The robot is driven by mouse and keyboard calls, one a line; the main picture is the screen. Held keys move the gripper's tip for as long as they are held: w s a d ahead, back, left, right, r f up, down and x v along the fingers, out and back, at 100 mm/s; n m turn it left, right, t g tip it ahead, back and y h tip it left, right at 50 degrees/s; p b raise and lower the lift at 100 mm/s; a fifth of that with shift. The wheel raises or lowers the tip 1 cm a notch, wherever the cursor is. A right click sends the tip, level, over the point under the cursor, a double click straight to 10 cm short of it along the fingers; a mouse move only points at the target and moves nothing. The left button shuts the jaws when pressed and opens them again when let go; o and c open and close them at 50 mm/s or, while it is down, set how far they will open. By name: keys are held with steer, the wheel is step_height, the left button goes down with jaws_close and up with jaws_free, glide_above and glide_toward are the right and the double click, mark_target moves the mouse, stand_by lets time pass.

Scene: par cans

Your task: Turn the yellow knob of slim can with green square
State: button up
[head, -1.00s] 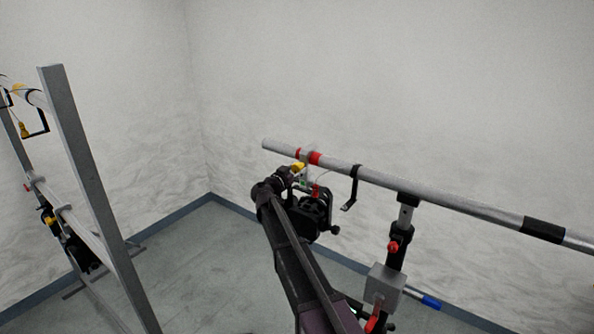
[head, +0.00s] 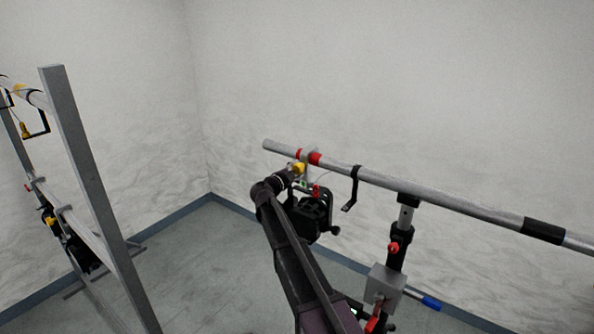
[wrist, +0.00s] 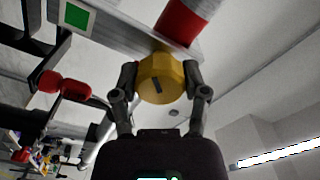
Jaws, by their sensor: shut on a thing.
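The yellow knob (wrist: 161,80) is large in the middle of the wrist view, with a dark slot mark on its face. My gripper (wrist: 165,84) is shut on it, one finger on each side. The slim can's grey clamp body (wrist: 115,27) runs behind the knob, and the green square (wrist: 76,17) is on it at upper left. In the head view the yellow knob (head: 299,168) shows just below the pipe, by my gripper (head: 296,176). The can's lower part is largely hidden behind my arm there.
The pipe (head: 440,203) crosses the head view, with red bands (head: 314,158) beside the clamp and a black hook (head: 353,188) to the right. A stand (head: 398,245) holds the pipe. A grey frame (head: 95,190) with other fixtures stands left.

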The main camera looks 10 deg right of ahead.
steer(key=m, duration=0.5)
stand_by(0.4)
steer(key=o, duration=1.1)
steer(key=shift+o, duration=0.2)
steer(key=v, duration=1.2)
